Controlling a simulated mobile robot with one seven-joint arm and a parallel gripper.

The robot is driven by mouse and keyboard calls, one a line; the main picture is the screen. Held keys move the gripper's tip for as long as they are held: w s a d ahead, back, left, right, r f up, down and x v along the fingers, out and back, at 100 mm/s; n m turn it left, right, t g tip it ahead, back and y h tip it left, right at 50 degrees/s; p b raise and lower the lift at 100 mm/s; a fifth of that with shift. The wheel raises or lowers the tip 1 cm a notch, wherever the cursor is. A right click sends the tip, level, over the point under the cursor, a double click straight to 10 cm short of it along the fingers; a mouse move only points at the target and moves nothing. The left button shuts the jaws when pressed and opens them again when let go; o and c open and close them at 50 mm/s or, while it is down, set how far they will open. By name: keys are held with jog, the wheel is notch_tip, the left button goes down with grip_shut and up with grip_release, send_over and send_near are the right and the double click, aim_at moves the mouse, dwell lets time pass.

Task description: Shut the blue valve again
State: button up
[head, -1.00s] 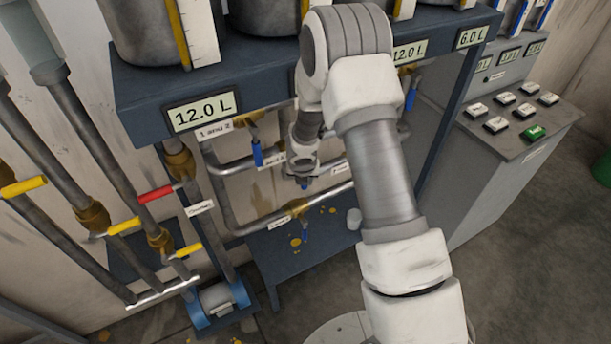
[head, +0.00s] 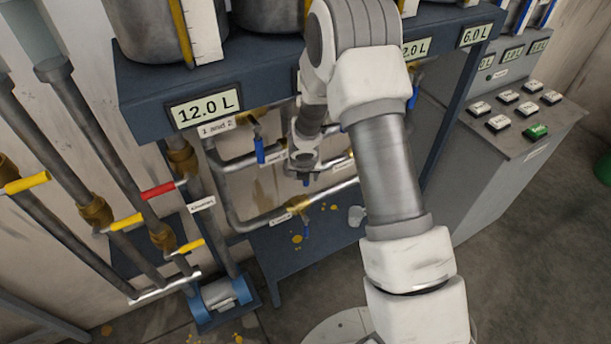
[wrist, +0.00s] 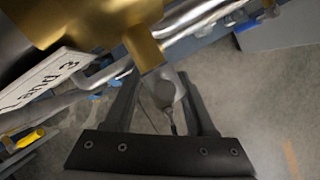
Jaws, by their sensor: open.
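Several blue-handled valves show in the head view. One blue handle (head: 259,150) hangs under the "1 and 2" label, another (head: 412,98) is right of my arm, and a third (head: 306,230) hangs from the lower pipe. My gripper (head: 304,178) is at the pipes between them, with a bit of blue just below it. In the wrist view, my gripper (wrist: 160,90) is open, its fingers either side of a grey stem end (wrist: 163,88) below a brass valve body (wrist: 143,45). Contact cannot be told. A white label (wrist: 45,78) ending in "and 3" is beside it.
A dark blue rack (head: 270,82) carries tanks above the pipes. Yellow-handled and red-handled (head: 157,191) valves stand at left. A button console (head: 515,130) is at right. A white cup (head: 357,215) stands on the paint-spotted lower shelf (head: 325,250). Open floor lies at front right.

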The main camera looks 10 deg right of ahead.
jog(key=d+p+v, duration=0.1)
jog(key=p+v, duration=0.2)
jog(key=v, duration=0.7)
jog(key=shift+s+a+r, duration=0.2)
jog(key=shift+a+r, duration=0.05)
jog(key=shift+a, duration=0.25)
